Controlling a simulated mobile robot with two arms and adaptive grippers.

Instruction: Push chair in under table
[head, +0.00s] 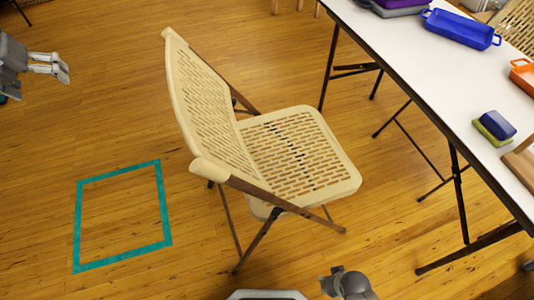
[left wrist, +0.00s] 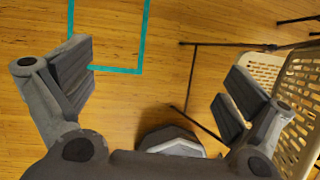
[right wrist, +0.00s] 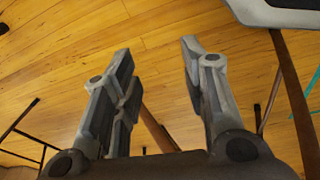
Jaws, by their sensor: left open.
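The cream folding chair (head: 300,155), with a perforated seat and back, stands upright on the wooden floor in the middle of the head view. Its back is on the left and its seat points right, toward the white-topped table (head: 410,75). A floor gap shows between seat and table. My left gripper (head: 62,68) is left of the chair, apart from it. In the left wrist view the left gripper (left wrist: 155,85) is wide open and empty, with the chair (left wrist: 290,85) at the right. My right gripper (right wrist: 160,75) is open and empty in the right wrist view.
A teal taped square (head: 168,215) lies on the floor left of the chair. The table carries a blue tray (head: 460,28), an orange tray (head: 525,75) and a blue-and-green block (head: 495,127). Dark table legs (head: 460,190) stand right of the chair. Another chair (head: 518,25) is beyond the table.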

